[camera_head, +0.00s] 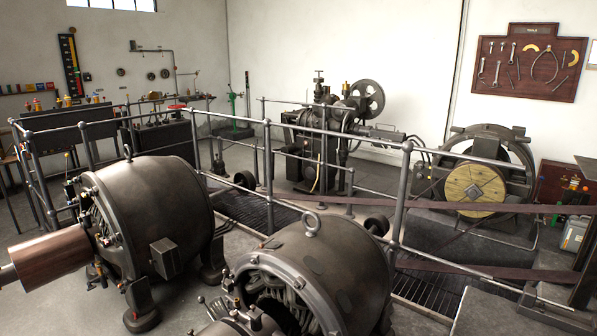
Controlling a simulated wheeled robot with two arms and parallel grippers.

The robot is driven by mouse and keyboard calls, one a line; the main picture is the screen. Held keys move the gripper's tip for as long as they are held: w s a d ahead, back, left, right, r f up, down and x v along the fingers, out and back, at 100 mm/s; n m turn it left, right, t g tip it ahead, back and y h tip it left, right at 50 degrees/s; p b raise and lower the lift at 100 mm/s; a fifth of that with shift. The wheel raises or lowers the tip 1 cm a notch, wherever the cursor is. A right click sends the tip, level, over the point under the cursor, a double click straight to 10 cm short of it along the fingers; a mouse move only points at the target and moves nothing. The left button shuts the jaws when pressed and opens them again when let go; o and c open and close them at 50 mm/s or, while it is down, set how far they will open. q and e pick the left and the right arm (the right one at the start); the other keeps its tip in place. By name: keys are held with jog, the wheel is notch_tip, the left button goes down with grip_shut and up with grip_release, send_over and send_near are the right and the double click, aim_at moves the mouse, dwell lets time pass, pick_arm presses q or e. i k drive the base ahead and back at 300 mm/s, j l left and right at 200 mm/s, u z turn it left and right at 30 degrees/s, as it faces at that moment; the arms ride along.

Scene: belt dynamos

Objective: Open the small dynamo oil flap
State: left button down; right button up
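Two dark, drum-shaped dynamos stand in the foreground. One dynamo (155,205) is at the left, with a lifting ring on top, a small box (165,258) on its side and a brown cylinder (50,255) at its left end. I cannot make out an oil flap on either machine, nor tell surely which is the small dynamo. Neither of my grippers is in view.
A grey pipe railing (403,190) runs behind both dynamos. Brown belts (470,207) pass from the right side toward the dynamos. An engine (320,130), a wooden-faced pulley (474,190) and a tool board (528,62) are farther back. Some floor between the dynamos is clear.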

aim_at(255, 312)
jog(key=u, duration=0.45)
jog(key=i+j+z, duration=0.1)
jog(key=j, duration=0.2)
jog(key=i+j+z, duration=0.1)
jog(key=j+z, duration=0.15)
jog(key=j, duration=0.55)
jog(key=j+z, duration=0.15)
jog(key=j, duration=0.55)
jog(key=k+j+z, duration=0.2)
jog(key=j, duration=0.5)
jog(key=i+j+z, duration=0.2)
jog(key=j, duration=0.25)
jog(key=j+z, duration=0.2)
jog(key=j, duration=0.2)
jog(key=i+j+z, duration=0.2)
jog(key=j, duration=0.3)
jog(key=i+j+z, duration=0.4)
jog(key=i+j, duration=0.55)
jog(key=i, duration=0.15)
